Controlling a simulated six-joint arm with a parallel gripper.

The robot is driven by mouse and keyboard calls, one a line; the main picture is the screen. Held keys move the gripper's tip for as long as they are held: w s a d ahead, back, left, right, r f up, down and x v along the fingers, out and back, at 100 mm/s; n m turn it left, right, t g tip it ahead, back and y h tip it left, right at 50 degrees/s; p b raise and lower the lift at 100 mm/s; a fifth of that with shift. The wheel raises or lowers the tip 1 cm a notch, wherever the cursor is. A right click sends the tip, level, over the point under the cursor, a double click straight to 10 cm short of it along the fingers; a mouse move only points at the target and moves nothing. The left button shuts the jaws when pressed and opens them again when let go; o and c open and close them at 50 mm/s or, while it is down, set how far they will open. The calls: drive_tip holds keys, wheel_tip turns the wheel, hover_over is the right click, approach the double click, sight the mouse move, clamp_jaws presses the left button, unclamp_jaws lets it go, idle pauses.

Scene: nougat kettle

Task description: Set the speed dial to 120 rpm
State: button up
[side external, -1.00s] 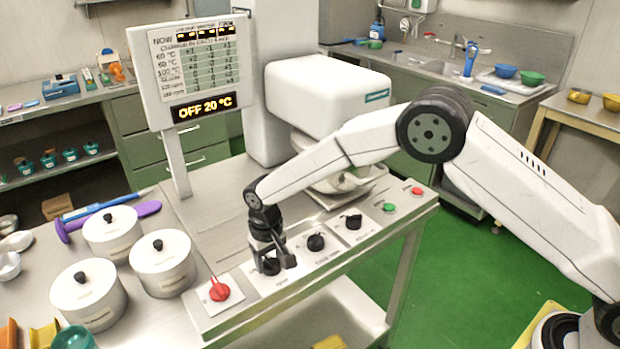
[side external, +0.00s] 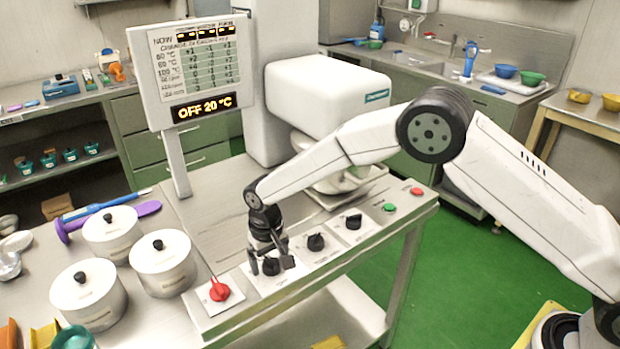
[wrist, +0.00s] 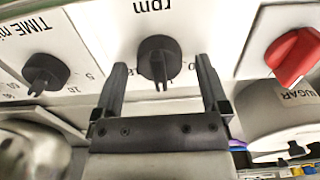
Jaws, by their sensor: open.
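The speed dial (wrist: 158,58) is a black knob under the letters "rpm" in the wrist view. Its pointer is toward the bottom of that view, and the number it points at cannot be read. In the side view the dial (side external: 271,266) is the black knob nearest the red knob on the front panel. My gripper (wrist: 162,72) is open, with one finger on each side of the dial and visible gaps between. In the side view my gripper (side external: 270,261) points down over the dial and partly covers its label.
A red knob (side external: 219,290) is left of the dial; black knobs (side external: 316,242) (side external: 354,222), a green button (side external: 389,207) and a red button (side external: 417,191) are right. The display (side external: 205,107) reads OFF 20 °C. White lidded pots (side external: 163,264) stand at left.

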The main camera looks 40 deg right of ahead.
sight(270, 258)
drive_tip(key=shift+r, duration=3.9)
drive_tip(key=shift+d, duration=0.1)
drive_tip(key=shift+s+d+r, duration=0.2)
drive_tip(key=shift+s+d, duration=0.05)
drive_tip(key=shift+d, duration=0.2)
drive_tip(key=s+d+r+t, duration=0.2)
drive_tip(key=s+d, duration=1.7)
drive_tip(key=s, duration=0.4)
drive_tip(key=shift+r+t, duration=0.15)
drive_tip(key=shift+t, duration=0.15)
